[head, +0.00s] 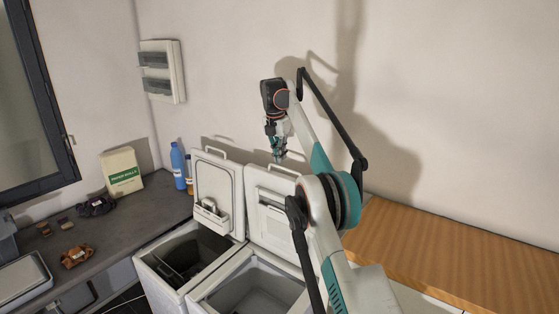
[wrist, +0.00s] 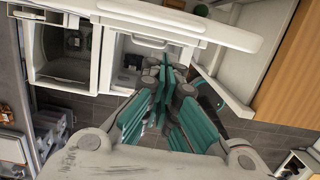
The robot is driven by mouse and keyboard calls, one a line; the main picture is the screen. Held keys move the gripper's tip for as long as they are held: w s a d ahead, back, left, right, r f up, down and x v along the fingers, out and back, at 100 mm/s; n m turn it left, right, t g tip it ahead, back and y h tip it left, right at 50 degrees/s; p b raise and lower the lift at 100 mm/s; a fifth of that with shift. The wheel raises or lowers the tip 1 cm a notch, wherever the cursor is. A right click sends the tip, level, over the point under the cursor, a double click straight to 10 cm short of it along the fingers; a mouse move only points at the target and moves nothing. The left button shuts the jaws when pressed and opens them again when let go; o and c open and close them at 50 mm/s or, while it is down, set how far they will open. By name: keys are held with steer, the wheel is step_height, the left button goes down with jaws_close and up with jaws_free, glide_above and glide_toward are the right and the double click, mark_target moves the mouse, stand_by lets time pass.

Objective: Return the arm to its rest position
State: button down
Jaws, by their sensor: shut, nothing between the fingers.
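My gripper (head: 278,157) hangs from my raised arm in the head view, above the two toploaders and in front of the wall. It points down. In the wrist view my gripper (wrist: 165,85) shows its teal fingers closed together with nothing between them. The left toploader (head: 180,262) and the right toploader (head: 250,285) stand side by side with their lids raised. The left lid (head: 214,190) is upright at the back. The right lid (head: 268,215) is also up, partly hidden by my arm.
A dark counter (head: 140,215) on the left holds a paper bag (head: 122,172), a blue bottle (head: 178,166) and small items. A wooden worktop (head: 450,260) on the right looks clear. A wall box (head: 162,72) hangs at the back left.

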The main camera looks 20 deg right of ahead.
steer(key=shift+d+r+p, duration=0.1)
steer(key=shift+r+p, duration=0.3)
steer(key=shift+r, duration=0.35)
steer(key=s+a+r+m+t+b, duration=0.25)
steer(key=s+a+m+b, duration=0.35)
steer(key=s+m+b, duration=0.3)
steer(key=s+a+f+m+t+b, duration=0.1)
steer(key=s+a+f+m+b, duration=0.2)
steer(key=s, duration=0.5)
steer(key=s+a+f+m+b, duration=0.1)
steer(key=s+f+m+b, duration=0.1)
steer(key=s+b, duration=0.45)
steer(key=s+a+f+m+t+b, duration=0.1)
steer(key=s+f+m+b, duration=0.4)
steer(key=s+f, duration=0.9)
steer(key=s+a+f+m+t+y+b, duration=0.1)
steer(key=s+a+f+m+b, duration=0.2)
steer(key=s+f, duration=1.2)
steer(key=f+m+b, duration=0.1)
steer(key=m+b, duration=0.1)
steer(key=b, duration=0.2)
steer(key=shift+s+a+f+m+t, duration=0.15)
steer(key=shift+s+f+m+t, duration=0.15)
steer(key=shift+f+m+t, duration=0.1)
